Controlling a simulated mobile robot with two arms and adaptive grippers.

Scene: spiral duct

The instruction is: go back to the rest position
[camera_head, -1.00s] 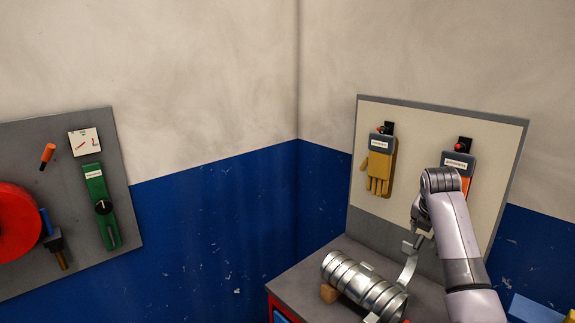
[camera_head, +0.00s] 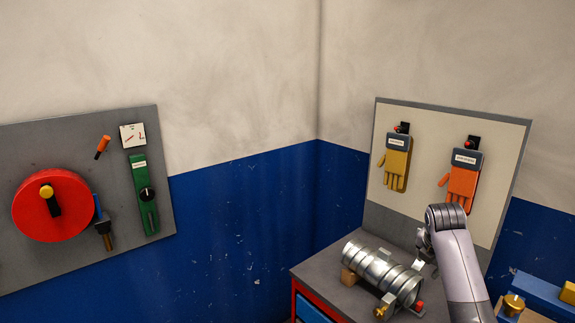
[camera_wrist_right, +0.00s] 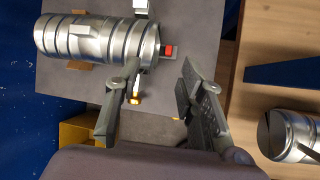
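My right gripper (camera_wrist_right: 155,95) is open and empty in the right wrist view, its two fingers apart over the grey bench top. In the head view my right arm comes in from the lower right, and its gripper (camera_head: 428,258) is partly hidden beside the spiral duct. The silver spiral duct (camera_head: 375,268) lies on the grey bench on a wooden block. It also shows in the right wrist view (camera_wrist_right: 85,38), beyond the left finger; I cannot tell whether they touch. My left gripper is not in view.
A board with a yellow glove (camera_head: 396,165) and an orange glove (camera_head: 463,182) stands behind the bench (camera_head: 325,270). A tool panel (camera_head: 100,265) with a red wheel (camera_head: 52,205) hangs at left. Another metal cylinder (camera_wrist_right: 288,135) lies on wood at right.

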